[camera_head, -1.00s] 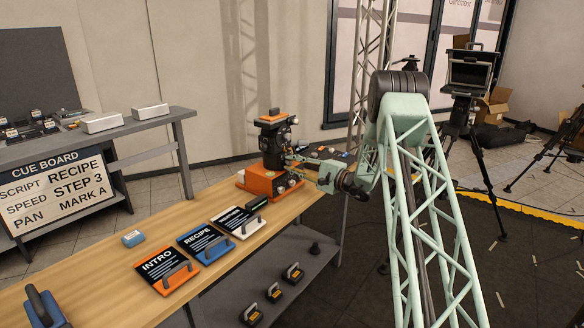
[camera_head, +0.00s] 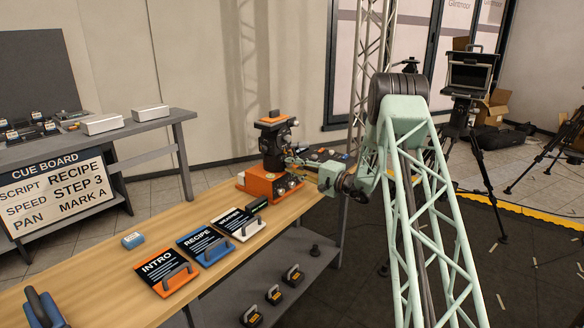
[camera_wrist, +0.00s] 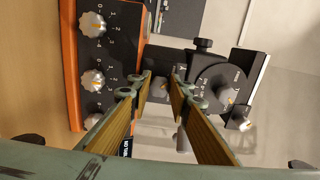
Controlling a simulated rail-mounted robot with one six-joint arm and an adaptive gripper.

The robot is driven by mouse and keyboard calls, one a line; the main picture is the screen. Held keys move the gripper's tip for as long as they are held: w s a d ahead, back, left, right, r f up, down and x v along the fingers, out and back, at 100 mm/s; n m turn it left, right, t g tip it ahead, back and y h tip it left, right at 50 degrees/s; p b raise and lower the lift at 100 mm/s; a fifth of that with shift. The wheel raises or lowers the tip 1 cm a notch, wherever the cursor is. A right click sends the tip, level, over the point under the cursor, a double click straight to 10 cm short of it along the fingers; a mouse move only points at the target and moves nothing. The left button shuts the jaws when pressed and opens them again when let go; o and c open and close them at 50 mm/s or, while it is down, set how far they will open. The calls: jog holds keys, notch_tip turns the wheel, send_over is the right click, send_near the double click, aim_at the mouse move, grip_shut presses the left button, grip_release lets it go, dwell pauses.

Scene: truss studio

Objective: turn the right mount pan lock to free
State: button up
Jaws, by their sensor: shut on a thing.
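The mount (camera_head: 272,140) stands on the table with an orange base (camera_head: 262,186) and a black upper body with an orange top plate. My gripper (camera_head: 291,161) reaches it from the right, low on the black body. In the wrist view my two yellow-padded fingers (camera_wrist: 160,86) are close together around a small greyish knob (camera_wrist: 160,89), which I take to be the pan lock. The fingertips hide most of it, so its setting cannot be read. Left of the fingers, the orange base (camera_wrist: 68,75) carries several white-and-gold knobs; a round black dial (camera_wrist: 218,86) is to the right.
Title cards lie along the wooden table (camera_head: 120,270): INTRO (camera_head: 162,268), RECIPE (camera_head: 202,243) and a white one (camera_head: 237,222). The cue board (camera_head: 55,188) reads RECIPE, STEP 3, MARK A. Small items lie just right of the mount.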

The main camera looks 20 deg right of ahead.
jog(key=o, duration=0.8)
jog(key=shift+o, duration=0.2)
jog(key=v, duration=0.8)
dwell(0.4)
